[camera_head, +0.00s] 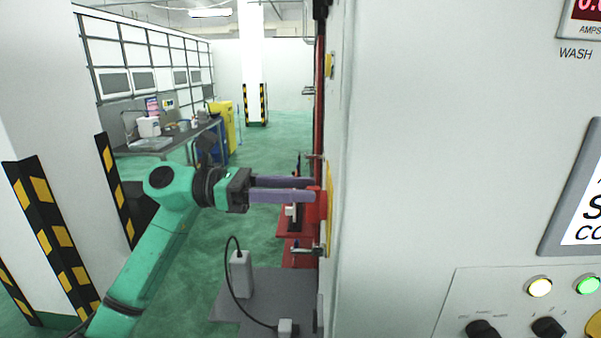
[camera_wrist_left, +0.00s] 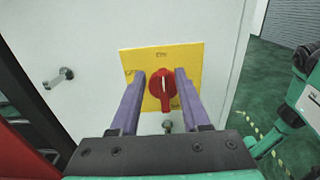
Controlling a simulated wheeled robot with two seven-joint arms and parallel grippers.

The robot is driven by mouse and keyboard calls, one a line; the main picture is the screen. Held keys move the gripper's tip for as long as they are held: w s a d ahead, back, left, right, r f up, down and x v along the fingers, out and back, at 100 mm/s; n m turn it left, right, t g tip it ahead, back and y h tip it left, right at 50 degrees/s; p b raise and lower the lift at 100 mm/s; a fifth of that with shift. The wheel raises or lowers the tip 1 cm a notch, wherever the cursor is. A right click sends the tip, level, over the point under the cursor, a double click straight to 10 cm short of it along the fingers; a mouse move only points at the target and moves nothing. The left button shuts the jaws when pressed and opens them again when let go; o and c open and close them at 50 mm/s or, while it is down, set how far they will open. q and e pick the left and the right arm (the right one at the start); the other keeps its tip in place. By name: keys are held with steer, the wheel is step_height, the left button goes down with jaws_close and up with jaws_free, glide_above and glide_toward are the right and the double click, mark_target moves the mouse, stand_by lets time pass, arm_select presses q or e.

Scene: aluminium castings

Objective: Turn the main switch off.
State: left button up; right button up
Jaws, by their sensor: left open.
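The main switch is a red rotary knob (camera_wrist_left: 162,88) on a yellow square plate (camera_wrist_left: 160,55), fixed to a pale cabinet door. In the left wrist view its handle stands about upright, with a pale mark along it. In the head view the plate (camera_head: 330,205) shows edge-on at the cabinet's side. My left gripper (camera_head: 316,189) reaches it from the left. Its two purple fingers are open, one on each side of the knob; it also shows in the left wrist view (camera_wrist_left: 160,73). I cannot tell whether the fingers touch the knob. My right gripper is not in view.
A door handle (camera_wrist_left: 58,78) sticks out left of the plate in the wrist view. The cabinet front (camera_head: 440,150) fills the right of the head view, with lit buttons and black knobs. A grey surface (camera_head: 262,290) with a cabled box (camera_head: 241,274) lies below my left arm.

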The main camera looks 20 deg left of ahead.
arm_select(q)
steer(key=shift+s, duration=0.3)
steer(key=shift+c, duration=1.2)
steer(key=shift+w, duration=0.15)
jaws_close()
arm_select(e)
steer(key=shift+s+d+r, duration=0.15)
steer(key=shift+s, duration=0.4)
